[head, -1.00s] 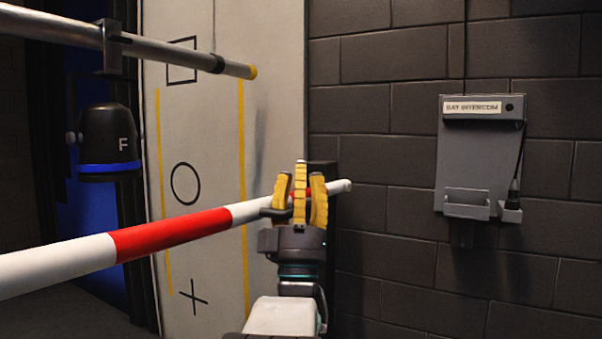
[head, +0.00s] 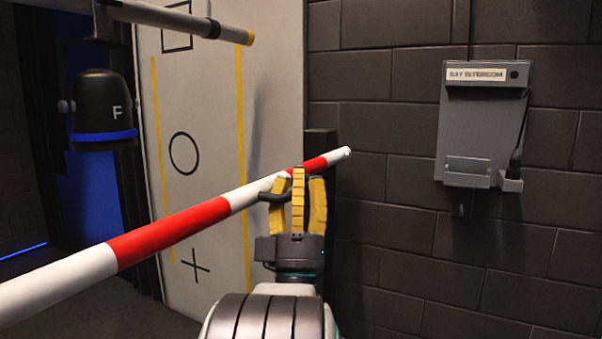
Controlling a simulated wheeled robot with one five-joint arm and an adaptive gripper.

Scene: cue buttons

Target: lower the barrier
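The barrier is a red-and-white striped pole (head: 180,226). It slants from the lower left edge up to its tip just right of the picture's middle. My gripper (head: 298,185) points up at the pole near its far end, with its yellow fingers overlapping the pole's lower edge. A dark bar or loop (head: 270,197) shows beside the left finger, just under the pole. The fingers stand close together with narrow gaps. I cannot tell whether they are closed on the bar or touch the pole.
A grey intercom box (head: 483,125) hangs on the dark block wall at right. A pale panel (head: 215,110) with a square, circle and cross stands behind the pole. A metal tube (head: 150,14) crosses the upper left. A black lamp (head: 102,110) marked F hangs below it.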

